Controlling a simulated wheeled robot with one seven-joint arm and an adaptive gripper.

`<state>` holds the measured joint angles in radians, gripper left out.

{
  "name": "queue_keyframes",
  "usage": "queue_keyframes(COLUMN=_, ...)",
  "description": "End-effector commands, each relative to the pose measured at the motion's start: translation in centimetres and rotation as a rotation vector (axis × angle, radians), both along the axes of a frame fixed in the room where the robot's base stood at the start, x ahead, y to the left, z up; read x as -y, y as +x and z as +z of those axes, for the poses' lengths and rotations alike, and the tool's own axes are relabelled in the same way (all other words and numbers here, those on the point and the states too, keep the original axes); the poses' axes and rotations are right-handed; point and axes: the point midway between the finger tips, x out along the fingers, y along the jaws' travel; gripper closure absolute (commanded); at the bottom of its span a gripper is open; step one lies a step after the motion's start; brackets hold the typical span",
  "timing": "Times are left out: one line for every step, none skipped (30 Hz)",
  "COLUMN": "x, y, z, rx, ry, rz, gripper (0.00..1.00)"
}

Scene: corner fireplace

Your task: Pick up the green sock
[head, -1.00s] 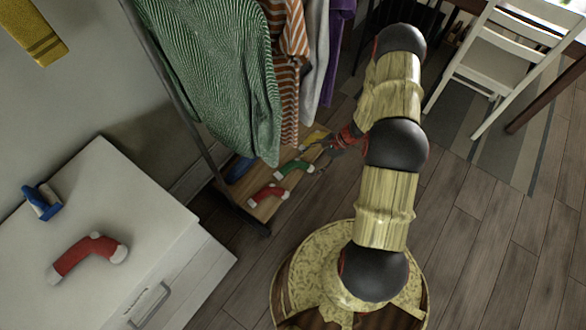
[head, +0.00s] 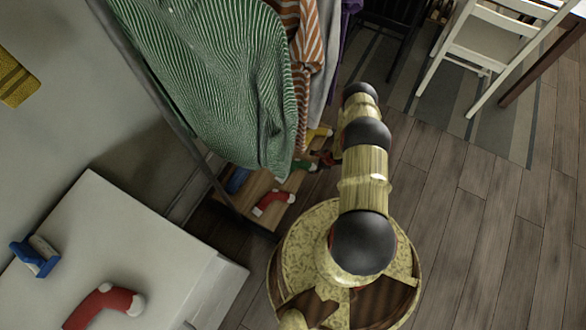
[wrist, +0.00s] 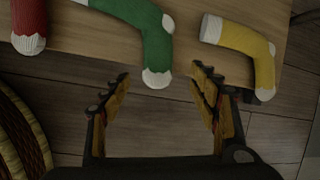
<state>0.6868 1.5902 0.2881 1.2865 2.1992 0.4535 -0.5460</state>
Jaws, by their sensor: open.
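The green sock (wrist: 150,38) with white ends lies on the wooden shelf (wrist: 85,72) under the hanging clothes. In the wrist view its near white end reaches the shelf's front edge, ahead of the space between my fingers. My gripper (wrist: 158,95) is open and empty, with its fingers apart and not touching the sock. In the head view the green sock (head: 304,165) is partly hidden by the striped green garment. There my gripper (head: 325,160) is small and dark beside the shelf.
A yellow sock (wrist: 245,52) lies right of the green one and a red sock (wrist: 28,25) left. A blue item (head: 238,180) is on the shelf. A white cabinet (head: 150,235) holds another red sock (head: 105,306). Clothes (head: 215,75) hang low above the shelf. Wooden floor is open at right.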

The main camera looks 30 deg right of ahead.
Motion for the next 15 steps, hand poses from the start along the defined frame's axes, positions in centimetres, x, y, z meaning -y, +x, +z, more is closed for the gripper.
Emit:
queue_keyframes(x=-0.2, y=0.2, z=-0.8, rx=-0.001, ry=0.0, rz=0.001, gripper=0.39)
queue_keyframes(x=-0.2, y=0.2, z=-1.0, rx=-0.001, ry=0.001, rz=0.002, gripper=0.39)
queue_keyframes(x=-0.2, y=0.4, z=-1.3, rx=0.0, ry=0.001, rz=0.001, gripper=0.39)
queue_keyframes(x=-0.2, y=0.5, z=-1.5, rx=0.001, ry=0.0, rz=0.001, gripper=0.39)
queue_keyframes(x=-0.2, y=0.6, z=-1.8, rx=0.001, ry=0.0, rz=0.001, gripper=0.39)
queue_keyframes(x=-0.3, y=0.6, z=-2.3, rx=0.0, ry=0.001, rz=0.001, gripper=0.39)
queue_keyframes(x=-0.3, y=0.7, z=-2.8, rx=0.0, ry=0.001, rz=0.001, gripper=0.39)
queue_keyframes(x=-0.3, y=0.8, z=-3.2, rx=0.0, ry=0.001, rz=0.001, gripper=0.39)
queue_keyframes(x=-0.4, y=1.0, z=-3.7, rx=0.0, ry=0.001, rz=0.001, gripper=0.39)
queue_keyframes(x=-0.4, y=1.0, z=-4.1, rx=0.0, ry=0.001, rz=0.001, gripper=0.39)
queue_keyframes(x=-0.4, y=1.2, z=-4.4, rx=0.0, ry=0.001, rz=0.001, gripper=0.39)
queue_keyframes(x=-0.5, y=1.4, z=-4.9, rx=0.0, ry=0.0, rz=0.002, gripper=0.39)
queue_keyframes(x=-0.5, y=1.6, z=-5.1, rx=0.0, ry=0.0, rz=0.002, gripper=0.39)
queue_keyframes(x=-0.6, y=1.7, z=-5.3, rx=0.0, ry=0.0, rz=0.002, gripper=0.39)
queue_keyframes(x=-0.6, y=1.8, z=-5.5, rx=0.0, ry=0.001, rz=0.001, gripper=0.39)
